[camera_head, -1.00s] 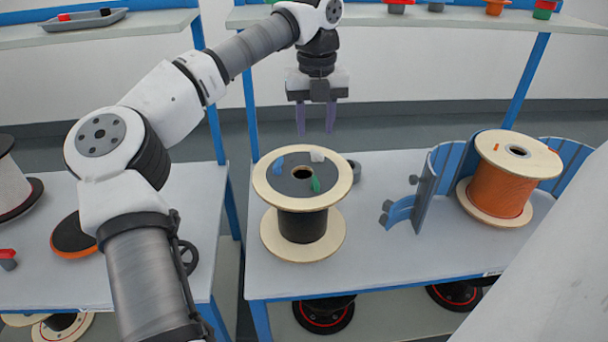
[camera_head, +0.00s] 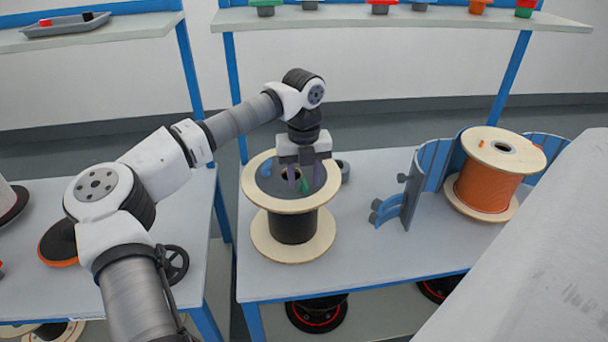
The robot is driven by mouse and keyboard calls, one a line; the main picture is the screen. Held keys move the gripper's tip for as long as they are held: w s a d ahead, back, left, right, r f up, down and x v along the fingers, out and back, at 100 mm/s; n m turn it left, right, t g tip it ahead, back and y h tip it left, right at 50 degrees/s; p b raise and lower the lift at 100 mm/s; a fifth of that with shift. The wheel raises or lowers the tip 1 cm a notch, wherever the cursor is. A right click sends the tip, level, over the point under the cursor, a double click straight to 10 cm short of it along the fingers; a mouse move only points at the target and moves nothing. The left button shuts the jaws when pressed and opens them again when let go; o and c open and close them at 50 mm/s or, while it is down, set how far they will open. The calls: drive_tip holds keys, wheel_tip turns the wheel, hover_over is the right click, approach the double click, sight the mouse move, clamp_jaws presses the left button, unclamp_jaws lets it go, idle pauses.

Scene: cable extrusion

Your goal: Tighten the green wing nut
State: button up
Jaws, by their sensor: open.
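The green wing nut (camera_head: 304,186) sits on the dark disc on top of a wooden spool (camera_head: 272,248) wound with black cable. My gripper (camera_head: 304,180) is right above the spool top, pointing down. Its purple fingers are open and stand around or close to the green wing nut. I cannot tell whether they touch it. A blue wing nut (camera_head: 264,169) shows to the left on the same disc. The white wing nut and the spool's centre hole are hidden behind my gripper.
A spool of orange cable (camera_head: 486,178) stands at the right beside blue curved panels (camera_head: 432,170). A grey ring (camera_head: 343,170) lies behind the black spool. An upper shelf (camera_head: 400,18) holds several small coloured parts. The table front (camera_head: 345,268) is clear.

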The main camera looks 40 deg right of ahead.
clamp_jaws()
drive_tip(key=shift+m, duration=0.4)
drive_tip(key=m, duration=0.3)
drive_tip(key=shift+m, duration=0.4)
drive_tip(key=m, duration=0.4)
drive_tip(key=m+p, duration=0.1)
drive_tip(key=m, duration=0.4)
drive_tip(key=shift+w+r, duration=0.1)
drive_tip(key=m, duration=0.4)
